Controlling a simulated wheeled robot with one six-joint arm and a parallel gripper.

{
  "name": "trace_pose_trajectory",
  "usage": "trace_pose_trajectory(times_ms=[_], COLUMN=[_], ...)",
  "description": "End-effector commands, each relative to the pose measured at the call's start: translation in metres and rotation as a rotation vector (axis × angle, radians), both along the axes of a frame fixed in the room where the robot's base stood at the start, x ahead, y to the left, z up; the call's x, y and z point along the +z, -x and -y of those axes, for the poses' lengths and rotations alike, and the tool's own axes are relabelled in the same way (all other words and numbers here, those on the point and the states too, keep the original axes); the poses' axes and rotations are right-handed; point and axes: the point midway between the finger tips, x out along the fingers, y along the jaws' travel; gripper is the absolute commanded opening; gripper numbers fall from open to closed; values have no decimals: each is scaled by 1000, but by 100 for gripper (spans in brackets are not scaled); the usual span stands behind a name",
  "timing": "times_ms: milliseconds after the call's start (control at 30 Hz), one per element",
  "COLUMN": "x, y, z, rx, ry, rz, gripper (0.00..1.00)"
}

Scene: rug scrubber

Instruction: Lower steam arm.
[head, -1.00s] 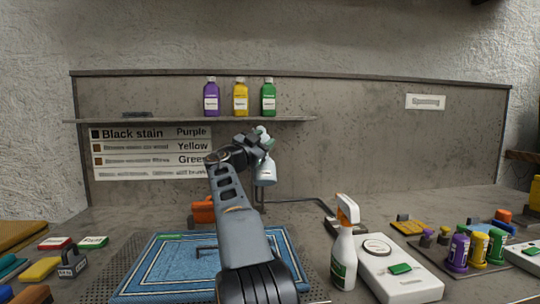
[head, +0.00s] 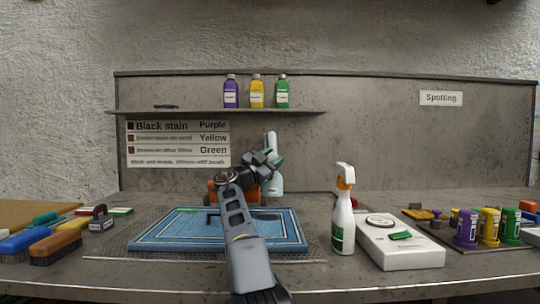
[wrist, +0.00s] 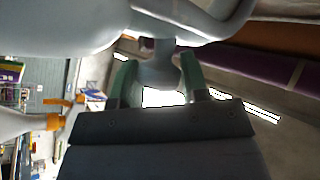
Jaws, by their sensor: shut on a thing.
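My gripper (head: 268,160) is above the back edge of the blue rug (head: 165,230). In the wrist view its green-tipped fingers (wrist: 158,82) are shut on the narrow grey-white neck of a pale part, which I take to be the steam arm (wrist: 162,60). In the head view this pale steam arm (head: 275,182) stands roughly upright behind the gripper, its lower end just above or behind the rug's back edge; I cannot tell if it touches anything. The gripper hides its middle. An orange unit (head: 218,188) sits behind my arm, partly hidden.
A spray bottle (head: 343,215) and a white scale-like box (head: 400,243) stand right of the rug. Purple, yellow and green bottles stand on a tray (head: 490,262). Brushes (head: 55,246) lie at the left. A shelf (head: 190,111) hangs above.

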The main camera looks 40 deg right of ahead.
Motion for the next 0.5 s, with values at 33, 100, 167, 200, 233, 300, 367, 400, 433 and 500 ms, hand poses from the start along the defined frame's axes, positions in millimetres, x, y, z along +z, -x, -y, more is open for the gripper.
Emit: trace_pose_trajectory(times_ms=[33,100,167,200,233,300,367,400,433,500], x=[-13,-17,-20,-21,-21,-22,-22,-23,-23,-23], y=[-4,-5,-6,-7,-7,-7,-8,-8,-8,-8], z=[7,10,12,13,13,14,14,13,13,13], rx=[-9,-16,-19,-21,-22,-23,-23,-23,-23,-22], ry=[-10,-11,-12,-12,-12,-13,-13,-13,-13,-14], rz=[-16,-17,-17,-17,-18,-17,-17,-17,-17,-18], gripper=[0,0,0,0,0,0,0,0,0,0])
